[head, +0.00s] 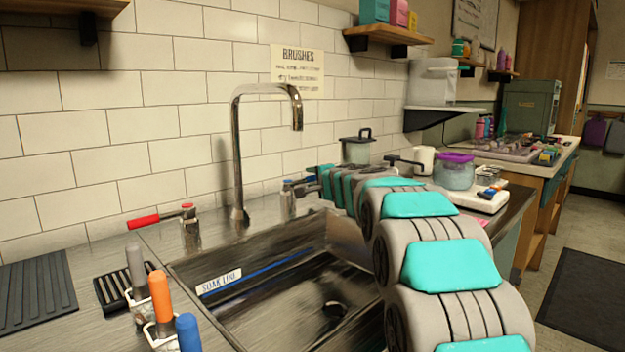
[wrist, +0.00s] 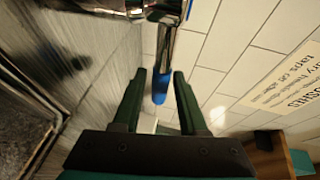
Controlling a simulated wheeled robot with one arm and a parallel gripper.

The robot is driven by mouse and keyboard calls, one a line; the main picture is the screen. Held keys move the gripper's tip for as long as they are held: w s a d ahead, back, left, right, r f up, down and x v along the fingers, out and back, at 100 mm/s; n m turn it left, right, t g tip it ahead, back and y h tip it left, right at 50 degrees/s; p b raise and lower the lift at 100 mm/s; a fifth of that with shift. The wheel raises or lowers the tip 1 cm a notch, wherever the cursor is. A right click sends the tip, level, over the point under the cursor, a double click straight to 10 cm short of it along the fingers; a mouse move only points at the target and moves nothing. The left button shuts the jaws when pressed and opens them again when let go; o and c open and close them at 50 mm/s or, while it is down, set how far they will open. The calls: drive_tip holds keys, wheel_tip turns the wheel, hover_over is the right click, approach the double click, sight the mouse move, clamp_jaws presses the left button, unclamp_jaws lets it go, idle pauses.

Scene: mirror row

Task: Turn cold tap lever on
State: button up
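The cold tap (head: 288,204) is a short metal post with a blue top at the back right of the sink. In the wrist view its chrome lever (wrist: 167,40) runs down from the top and ends in a blue grip (wrist: 160,88). My gripper (wrist: 159,75) is open, with one dark green finger on each side of the blue grip and a gap showing on both sides. In the head view my gripper (head: 311,188) is just right of the cold tap, and my arm partly hides that area; the lever is hard to make out there.
The hot tap (head: 190,228) with a red lever (head: 145,221) stands left of the curved spout (head: 238,160). The sink basin (head: 290,310) lies below. Colored-handled brushes (head: 160,297) stand at the front left. A lidded canister (head: 356,151) is behind my arm near the tiled wall.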

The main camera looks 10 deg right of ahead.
clamp_jaws()
idle(1.1)
